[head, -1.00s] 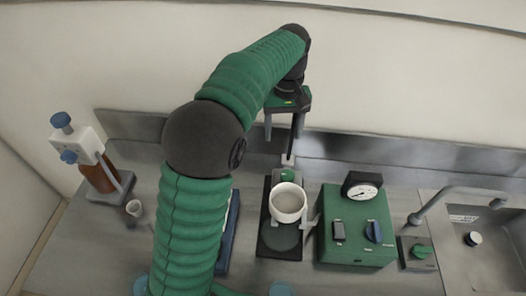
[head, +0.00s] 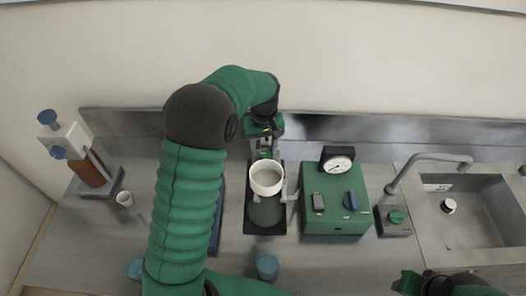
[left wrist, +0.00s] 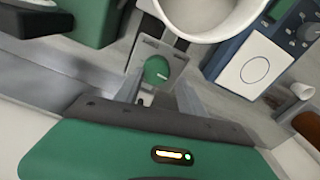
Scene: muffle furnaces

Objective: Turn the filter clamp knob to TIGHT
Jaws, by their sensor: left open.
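The filter clamp knob is a round green knob (left wrist: 156,69) with a pale line, on a grey block behind the white funnel cup (head: 266,178). In the head view my left gripper largely covers it. My left gripper (head: 265,149) is open, pointing down over the knob, just behind the cup. In the left wrist view its grey fingers (left wrist: 160,96) stand apart near the knob, one on either side. I cannot tell whether they touch it. A green and black part of my right arm (head: 432,284) shows at the bottom right; its jaws are unclear.
A green pump box (head: 335,228) with a gauge (head: 338,164) and blue knob stands right of the cup. Another green knob (head: 397,216) sits beside the sink (head: 465,225). A brown bottle dispenser (head: 88,170) stands at the left.

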